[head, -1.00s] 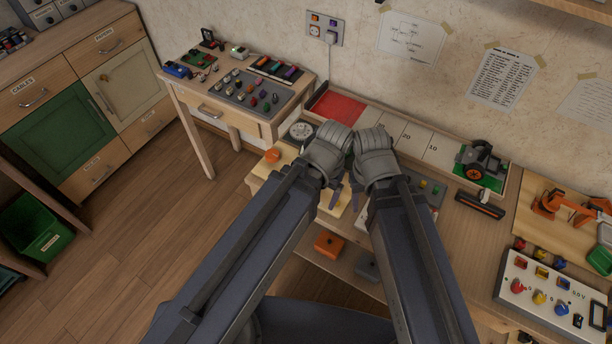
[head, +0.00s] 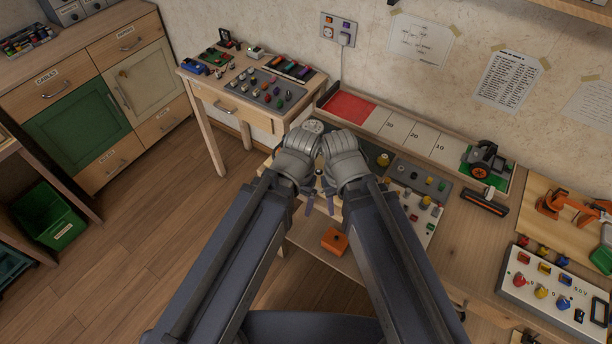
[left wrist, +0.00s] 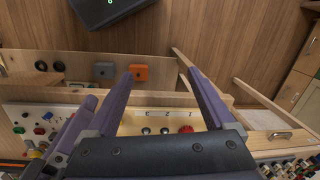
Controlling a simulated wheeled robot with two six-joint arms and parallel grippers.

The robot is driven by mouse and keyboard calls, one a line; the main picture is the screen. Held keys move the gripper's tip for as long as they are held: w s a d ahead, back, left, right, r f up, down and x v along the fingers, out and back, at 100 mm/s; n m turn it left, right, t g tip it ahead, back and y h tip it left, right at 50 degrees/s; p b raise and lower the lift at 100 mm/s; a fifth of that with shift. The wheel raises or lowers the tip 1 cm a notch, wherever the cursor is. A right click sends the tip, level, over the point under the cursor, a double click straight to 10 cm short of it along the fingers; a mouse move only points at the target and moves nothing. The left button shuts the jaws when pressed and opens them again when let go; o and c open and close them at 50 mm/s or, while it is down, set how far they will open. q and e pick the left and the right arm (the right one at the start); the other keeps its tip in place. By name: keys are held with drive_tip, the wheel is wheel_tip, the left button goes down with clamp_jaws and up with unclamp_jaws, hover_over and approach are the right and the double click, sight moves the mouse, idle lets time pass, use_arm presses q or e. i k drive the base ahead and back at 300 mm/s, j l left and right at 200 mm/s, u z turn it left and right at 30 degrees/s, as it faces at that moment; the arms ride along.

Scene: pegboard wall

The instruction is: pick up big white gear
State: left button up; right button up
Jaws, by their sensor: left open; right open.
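A round whitish disc (head: 313,126), which looks like the big white gear, lies on the workbench just beyond my left gripper. Its near part is hidden behind my left wrist, and I cannot make out teeth. It is not clear in the left wrist view. My left gripper (left wrist: 163,74) is open, with nothing between its two purple fingers. My right gripper (head: 331,202) is open beside it in the head view, its fingers mostly hidden below the wrist. Both grippers hang near the bench's front edge, apart from the disc.
A pale board with numbers, dark pegs and a red knob (left wrist: 186,129) lies under the left wrist. An orange box (head: 335,241) sits on the lower shelf. A button panel (head: 545,285) stands at right. A side table (head: 245,115) is at left, with open floor before it.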

sight(316, 128)
drive_tip(key=i+j, duration=0.15)
drive_tip(key=j, duration=0.2)
drive_tip(key=i+j, duration=0.15)
drive_tip(key=j, duration=0.2)
drive_tip(key=i+j, duration=0.1)
drive_tip(key=j, duration=0.25)
drive_tip(key=i+j, duration=0.15)
drive_tip(key=j, duration=0.2)
drive_tip(key=i+j+z, duration=0.15)
drive_tip(key=j+z, duration=0.15)
drive_tip(key=j, duration=0.2)
drive_tip(key=z, duration=1.75)
